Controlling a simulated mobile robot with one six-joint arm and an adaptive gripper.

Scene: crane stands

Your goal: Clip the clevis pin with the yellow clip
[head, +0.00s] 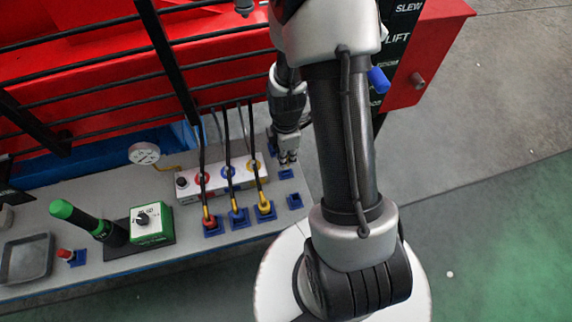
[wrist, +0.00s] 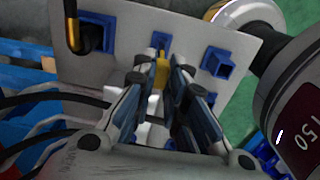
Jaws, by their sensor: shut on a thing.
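My gripper (wrist: 161,78) is shut on a small yellow piece, the yellow clip (wrist: 162,71), which shows between its fingertips in the wrist view. In the head view my gripper (head: 288,158) hangs at the right end of the bench, close to a small blue holder (head: 285,174); the clip cannot be made out there. In the wrist view a small blue holder (wrist: 160,40) lies just beyond the fingertips. I cannot tell whether the clip touches it. I cannot pick out the clevis pin in either view.
Another blue socket (wrist: 218,62) stands right of my fingers. Three hoses with red, blue and yellow ends stand beside a white port block (head: 185,188). A green box (head: 152,223), a green-handled tool (head: 78,217) and a grey tray (head: 27,258) are left. A red panel (head: 430,50) rises behind.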

